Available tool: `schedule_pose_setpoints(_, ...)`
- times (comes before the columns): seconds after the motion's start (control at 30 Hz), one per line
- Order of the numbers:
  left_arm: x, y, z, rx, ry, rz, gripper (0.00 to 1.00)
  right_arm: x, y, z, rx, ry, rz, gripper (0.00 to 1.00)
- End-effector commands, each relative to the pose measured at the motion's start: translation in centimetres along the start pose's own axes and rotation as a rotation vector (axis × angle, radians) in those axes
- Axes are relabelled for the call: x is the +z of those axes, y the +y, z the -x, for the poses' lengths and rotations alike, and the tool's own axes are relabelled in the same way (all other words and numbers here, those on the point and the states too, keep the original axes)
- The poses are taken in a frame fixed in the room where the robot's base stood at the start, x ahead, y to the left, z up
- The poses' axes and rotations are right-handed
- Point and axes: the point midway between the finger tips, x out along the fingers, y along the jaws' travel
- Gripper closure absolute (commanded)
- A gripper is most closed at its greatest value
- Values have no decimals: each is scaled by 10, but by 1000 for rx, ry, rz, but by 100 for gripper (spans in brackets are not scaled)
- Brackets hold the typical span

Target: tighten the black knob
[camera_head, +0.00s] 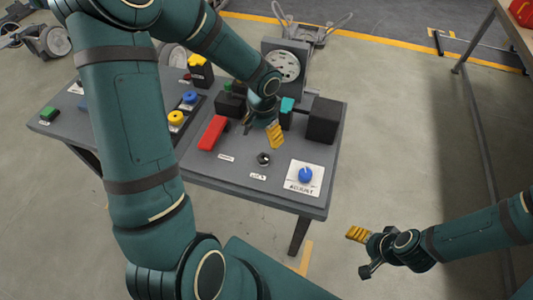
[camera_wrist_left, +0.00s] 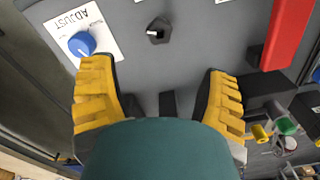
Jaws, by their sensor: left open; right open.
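The black knob (camera_head: 264,158) sits on the grey panel top (camera_head: 235,170), near its front edge, with a small label below it. In the left wrist view the black knob (camera_wrist_left: 158,32) shows a white mark on top and lies beyond the fingertips, near the top edge. My left gripper (camera_head: 262,133) is open and empty above the panel, a little behind the knob in the head view and apart from it. Its yellow fingers spread wide in the left wrist view (camera_wrist_left: 158,85). My right gripper (camera_head: 361,252) is open and empty, off the panel at the lower right.
A blue knob (camera_head: 305,175) on a white ADJUST plate is right of the black knob. A red block (camera_head: 212,133) lies to its left. Clear floor lies right of the table.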

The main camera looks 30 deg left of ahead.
Motion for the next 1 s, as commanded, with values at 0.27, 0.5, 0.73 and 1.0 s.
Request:
schedule_pose_setpoints(0.27, 1, 1, -58, 4, -4, -1, 25, 6, 5, -12, -1, -11, 3, 25)
schedule_pose_setpoints(0.5, 1, 2, -99, 4, -3, -1, 25, 10, 8, -21, -2, -20, 6, 25)
schedule_pose_setpoints(0.73, 0, 1, -118, 3, -1, 0, 25, 12, 9, -24, -3, -24, 7, 25)
schedule_pose_setpoints(1.0, 0, 1, -119, 3, 0, 0, 25, 12, 9, -24, -3, -25, 7, 25)
